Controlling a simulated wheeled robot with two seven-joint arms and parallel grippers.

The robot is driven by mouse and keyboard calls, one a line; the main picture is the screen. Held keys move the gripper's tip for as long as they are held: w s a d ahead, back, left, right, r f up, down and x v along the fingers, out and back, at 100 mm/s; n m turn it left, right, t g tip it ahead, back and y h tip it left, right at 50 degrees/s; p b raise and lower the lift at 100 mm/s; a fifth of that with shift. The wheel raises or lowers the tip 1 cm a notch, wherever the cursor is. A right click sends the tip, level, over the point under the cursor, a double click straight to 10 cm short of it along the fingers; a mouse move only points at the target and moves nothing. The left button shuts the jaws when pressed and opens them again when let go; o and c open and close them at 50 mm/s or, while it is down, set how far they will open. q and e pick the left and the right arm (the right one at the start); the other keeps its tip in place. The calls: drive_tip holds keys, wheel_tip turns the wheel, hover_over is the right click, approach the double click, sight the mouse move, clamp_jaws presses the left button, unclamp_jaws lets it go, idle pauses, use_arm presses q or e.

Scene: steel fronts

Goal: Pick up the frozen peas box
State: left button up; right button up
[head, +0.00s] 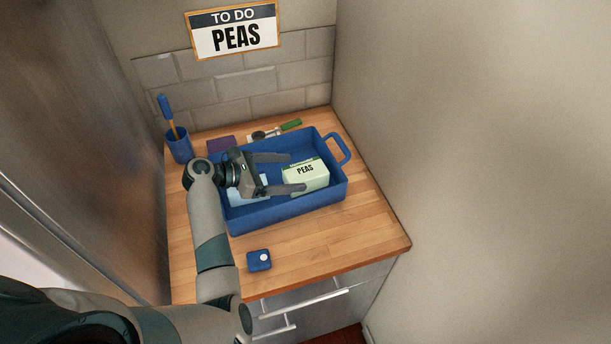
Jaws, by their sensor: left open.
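The frozen peas box (307,177) is pale green with "PEAS" printed on it. It sits inside the right part of a blue tray (290,210) on the wooden counter. My left gripper (297,172) is open over the tray, its fingers pointing right toward the peas box. One finger reaches the near left side of the box, the other reaches near its far left edge. I cannot tell if they touch it. A light blue item lies in the tray's left part, partly hidden by the gripper. My right gripper is not in view.
A blue cup (180,146) with a blue-handled brush stands at the back left. A purple item (221,145) and a green-ended tool (290,125) lie behind the tray. A small blue block (259,260) lies in front. Walls close in the right and back.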

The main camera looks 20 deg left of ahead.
sight(311, 168)
use_arm(q)
drive_tip(key=shift+w, duration=0.1)
drive_tip(key=shift+w+d+p, duration=0.2)
drive_tip(key=shift+p, duration=0.1)
drive_tip(key=p+x, duration=0.2)
drive_tip(key=x, duration=0.1)
drive_tip(key=shift+w, duration=0.4)
drive_tip(key=shift+w+d+f, duration=0.25)
drive_tip(key=shift+d, duration=0.15)
drive_tip(key=c, duration=1.4)
drive_tip(key=shift+r, duration=0.1)
